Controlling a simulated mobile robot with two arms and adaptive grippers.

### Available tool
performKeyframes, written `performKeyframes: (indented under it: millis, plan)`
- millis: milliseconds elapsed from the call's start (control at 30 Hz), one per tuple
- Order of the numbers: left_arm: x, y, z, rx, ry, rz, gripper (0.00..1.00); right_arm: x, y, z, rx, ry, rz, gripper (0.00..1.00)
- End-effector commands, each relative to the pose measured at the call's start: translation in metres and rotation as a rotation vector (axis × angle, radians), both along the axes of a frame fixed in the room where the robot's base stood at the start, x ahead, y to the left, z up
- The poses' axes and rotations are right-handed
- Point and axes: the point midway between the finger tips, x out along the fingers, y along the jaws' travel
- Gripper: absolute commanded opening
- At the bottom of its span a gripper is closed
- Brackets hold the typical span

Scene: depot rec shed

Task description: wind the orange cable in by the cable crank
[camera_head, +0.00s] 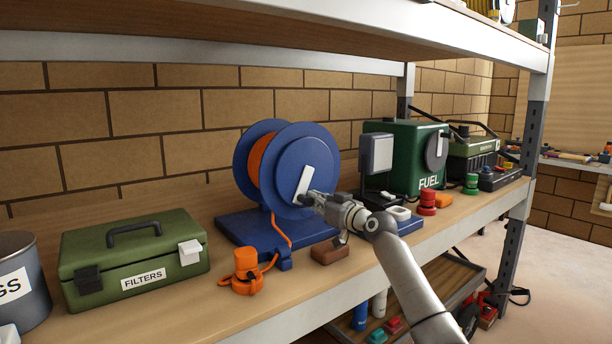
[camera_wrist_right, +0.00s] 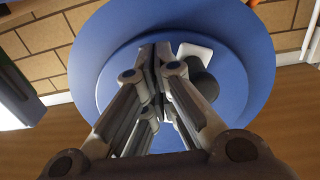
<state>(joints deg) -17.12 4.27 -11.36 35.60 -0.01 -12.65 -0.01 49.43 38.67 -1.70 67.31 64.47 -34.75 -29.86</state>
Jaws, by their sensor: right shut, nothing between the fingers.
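The blue cable reel (camera_head: 322,150) stands on a blue base (camera_head: 240,229) on the shelf. The orange cable (camera_head: 261,160) is wound between its discs, and a loose length runs down to an orange plug end (camera_head: 246,262) at the front edge. The white cable crank (camera_head: 303,184) is on the front disc and tilts up to the right. My right gripper (camera_head: 318,199) is at the crank's lower end. In the wrist view the right gripper (camera_wrist_right: 160,62) is shut and empty, close beside the crank's dark knob (camera_wrist_right: 206,86); whether they touch I cannot tell. My left gripper is out of view.
A green filters box (camera_head: 133,258) and a grey bucket (camera_head: 20,285) stand left. A green fuel can (camera_head: 405,150) and red knobs (camera_head: 428,202) stand right. A brown block (camera_head: 329,253) lies below my right gripper. An upper shelf (camera_head: 300,30) hangs overhead.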

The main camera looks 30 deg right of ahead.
Motion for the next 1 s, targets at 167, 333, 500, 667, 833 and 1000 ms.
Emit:
performKeyframes:
  millis: [167, 333, 500, 667, 833, 1000]
  plan:
    - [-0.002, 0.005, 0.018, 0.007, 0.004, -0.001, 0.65, -0.001, 0.017, 0.006, -0.001, 0.000, 0.003, 0.00]
    - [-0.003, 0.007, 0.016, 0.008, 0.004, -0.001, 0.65, -0.002, 0.020, 0.002, 0.000, 0.000, 0.001, 0.00]
    - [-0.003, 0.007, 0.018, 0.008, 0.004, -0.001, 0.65, -0.001, 0.021, 0.004, 0.000, 0.000, 0.001, 0.00]
    - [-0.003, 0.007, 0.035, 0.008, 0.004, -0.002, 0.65, -0.002, 0.031, 0.013, -0.001, 0.001, 0.003, 0.00]
    - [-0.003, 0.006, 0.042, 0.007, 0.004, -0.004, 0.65, -0.003, 0.040, 0.014, 0.000, 0.000, 0.002, 0.00]
    - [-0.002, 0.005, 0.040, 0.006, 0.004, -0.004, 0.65, -0.003, 0.040, 0.012, 0.000, -0.001, 0.002, 0.00]
